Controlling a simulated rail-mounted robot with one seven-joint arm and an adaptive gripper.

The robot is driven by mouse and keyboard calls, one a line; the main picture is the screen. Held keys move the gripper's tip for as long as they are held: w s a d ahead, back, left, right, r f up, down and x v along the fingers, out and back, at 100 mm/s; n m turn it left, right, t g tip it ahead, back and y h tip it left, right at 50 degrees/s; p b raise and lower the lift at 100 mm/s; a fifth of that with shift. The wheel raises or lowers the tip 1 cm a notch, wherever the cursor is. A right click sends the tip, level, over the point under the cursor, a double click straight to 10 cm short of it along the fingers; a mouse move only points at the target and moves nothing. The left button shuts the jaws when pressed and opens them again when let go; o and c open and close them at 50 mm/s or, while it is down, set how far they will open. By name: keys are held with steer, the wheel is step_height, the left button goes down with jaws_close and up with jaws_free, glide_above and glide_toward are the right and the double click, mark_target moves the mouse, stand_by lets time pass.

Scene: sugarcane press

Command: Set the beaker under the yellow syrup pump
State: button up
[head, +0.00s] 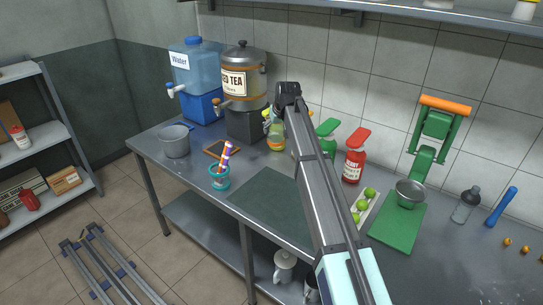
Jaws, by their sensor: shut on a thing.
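The yellow syrup pump (276,136) stands at the back of the counter, just right of the tea dispenser. Its yellow top is partly covered by my arm. My arm runs up from the bottom of the head view, and its dark far end (288,95) shows above and slightly right of this pump. I cannot make out my gripper's fingers there or what is between them. I cannot pick out the beaker; the arm hides part of the counter behind it.
A green pump bottle (327,141) and a red one (355,158) stand right of my arm. The tea dispenser (240,92) and water dispenser (195,82) stand left. A pen cup (219,177) and grey pot (175,142) are nearer. The dark mat (268,205) has bare room.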

steer(key=shift+s+f, duration=0.25)
steer(key=shift+n, duration=0.3)
step_height(320, 180, down, 13)
steer(key=p, duration=0.2)
steer(key=shift+r+p, duration=0.15)
steer(key=shift+p, duration=0.25)
steer(key=shift+w+f, duration=0.15)
steer(key=shift+f, duration=0.2)
steer(key=w+a+p, duration=0.1)
steer(key=w+a, duration=0.1)
steer(key=w, duration=0.2)
steer(key=w+a+p, duration=0.1)
steer(key=w+p, duration=0.1)
steer(key=w, duration=0.2)
steer(key=w+a+p, duration=0.1)
steer(key=w+a, duration=0.1)
steer(key=w, duration=0.2)
steer(key=shift+a+r, duration=0.1)
steer(key=shift+a, duration=0.2)
steer(key=shift+s+f+p, duration=0.2)
steer(key=shift+f+p, duration=0.35)
steer(key=shift+f, duration=0.15)
steer(key=o, duration=1.3)
steer(key=shift+f, duration=0.1)
steer(key=shift+o, duration=0.2)
